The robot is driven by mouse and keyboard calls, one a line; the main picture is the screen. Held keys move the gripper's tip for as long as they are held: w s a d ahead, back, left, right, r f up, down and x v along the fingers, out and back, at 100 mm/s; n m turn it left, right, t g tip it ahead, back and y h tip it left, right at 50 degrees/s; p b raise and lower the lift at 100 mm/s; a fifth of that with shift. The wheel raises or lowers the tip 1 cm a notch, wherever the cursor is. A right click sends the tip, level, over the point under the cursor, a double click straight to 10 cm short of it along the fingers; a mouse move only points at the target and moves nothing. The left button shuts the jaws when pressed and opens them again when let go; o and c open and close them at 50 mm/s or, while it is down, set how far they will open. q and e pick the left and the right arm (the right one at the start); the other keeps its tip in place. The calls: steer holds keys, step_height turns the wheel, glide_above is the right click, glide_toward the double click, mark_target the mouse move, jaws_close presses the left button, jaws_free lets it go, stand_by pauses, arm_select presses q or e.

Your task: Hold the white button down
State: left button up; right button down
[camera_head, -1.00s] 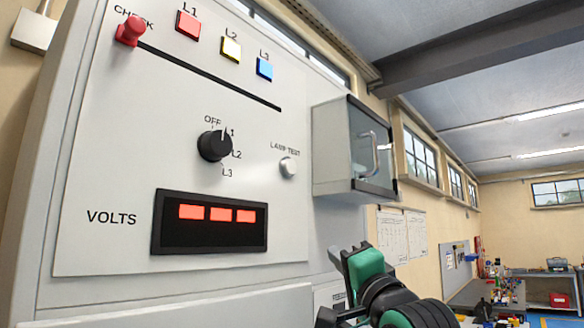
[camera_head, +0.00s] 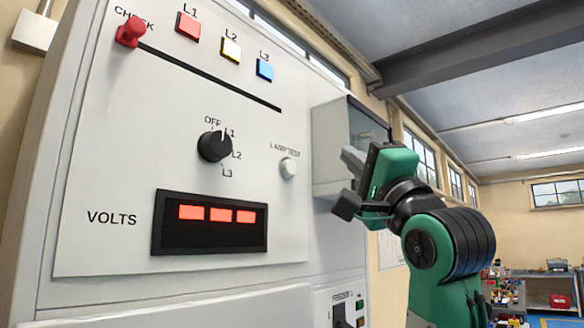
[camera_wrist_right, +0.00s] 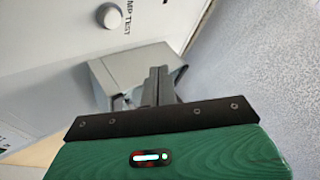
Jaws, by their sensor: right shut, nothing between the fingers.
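The white button (camera_head: 288,168) sits under the LAMP TEST label on the grey panel (camera_head: 120,180); it stands out from the panel and nothing touches it. It also shows at the top of the right wrist view (camera_wrist_right: 109,15). My right gripper (camera_head: 344,180) is to the right of the button and a little lower in the head view, apart from it, in front of the glass-fronted box. Its fingers (camera_wrist_right: 158,82) are shut with nothing between them. My left gripper is not in view.
A grey box with a glass door (camera_head: 330,130) sticks out from the panel's right side, close behind my right gripper. A black rotary knob (camera_head: 214,146), a red CHECK knob (camera_head: 131,31) and a VOLTS display (camera_head: 210,222) are on the panel.

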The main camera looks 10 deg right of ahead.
mark_target(293, 162)
steer(key=w+a+p, duration=0.1)
steer(key=w+a, duration=0.4)
steer(key=w, duration=0.2)
steer(key=shift+a+p, duration=0.2)
steer(key=shift+p, duration=0.1)
stand_by(1.9)
steer(key=shift+w+a, duration=0.25)
steer(key=shift+w, duration=0.05)
steer(key=shift+w+a+p, duration=0.3)
steer(key=shift+w, duration=0.05)
stand_by(2.4)
steer(key=shift+s+d, duration=0.55)
steer(key=shift+s, duration=0.1)
steer(key=shift+s, duration=0.1)
stand_by(0.3)
